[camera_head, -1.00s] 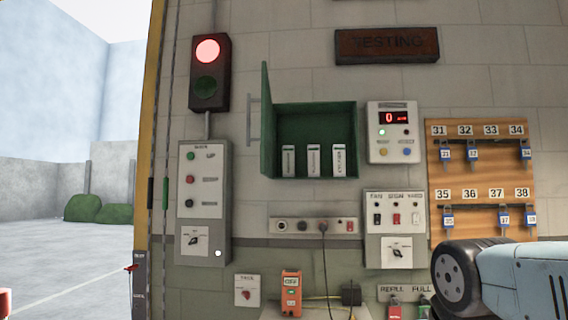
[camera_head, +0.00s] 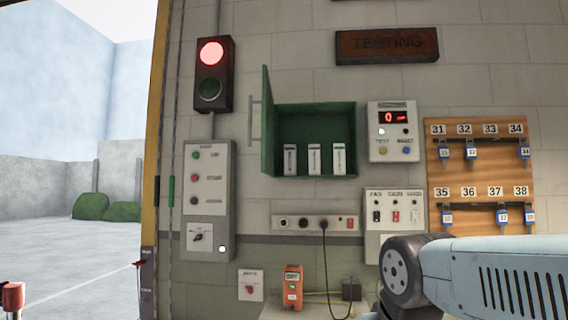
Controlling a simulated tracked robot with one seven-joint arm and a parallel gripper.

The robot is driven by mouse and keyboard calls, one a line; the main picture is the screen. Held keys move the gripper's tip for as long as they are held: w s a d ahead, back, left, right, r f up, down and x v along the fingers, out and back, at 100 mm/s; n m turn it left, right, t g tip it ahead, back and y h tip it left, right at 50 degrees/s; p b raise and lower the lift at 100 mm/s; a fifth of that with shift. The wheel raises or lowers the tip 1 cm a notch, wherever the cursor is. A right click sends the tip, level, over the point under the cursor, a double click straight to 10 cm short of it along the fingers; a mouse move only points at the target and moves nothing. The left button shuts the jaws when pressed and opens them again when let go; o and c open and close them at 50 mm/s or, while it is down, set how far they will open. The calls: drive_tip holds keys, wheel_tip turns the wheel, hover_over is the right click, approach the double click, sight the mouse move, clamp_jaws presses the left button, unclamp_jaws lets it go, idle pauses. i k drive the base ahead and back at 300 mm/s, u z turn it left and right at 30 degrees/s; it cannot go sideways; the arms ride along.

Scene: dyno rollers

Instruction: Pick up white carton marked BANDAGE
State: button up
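Three upright white cartons stand side by side in an open green wall cabinet (camera_head: 316,110): a left carton (camera_head: 290,160), a middle carton (camera_head: 314,159) and a right carton (camera_head: 339,158). Each has dark vertical lettering too small to read, so I cannot tell which one says BANDAGE. The cabinet door (camera_head: 267,122) is swung open at its left side. My light blue arm comes in at the lower right, below and to the right of the cabinet. My gripper is not visible in this view.
A display box (camera_head: 393,132) hangs right of the cabinet, with a wooden key board (camera_head: 482,175) farther right. A socket strip (camera_head: 315,224) with a plugged-in black cable is below. An orange device (camera_head: 292,288) stands on a ledge. A control box (camera_head: 208,192) is at left.

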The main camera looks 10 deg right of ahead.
sight(289, 150)
drive_tip(key=u, duration=0.05)
drive_tip(key=i, duration=1)
drive_tip(key=z, duration=0.05)
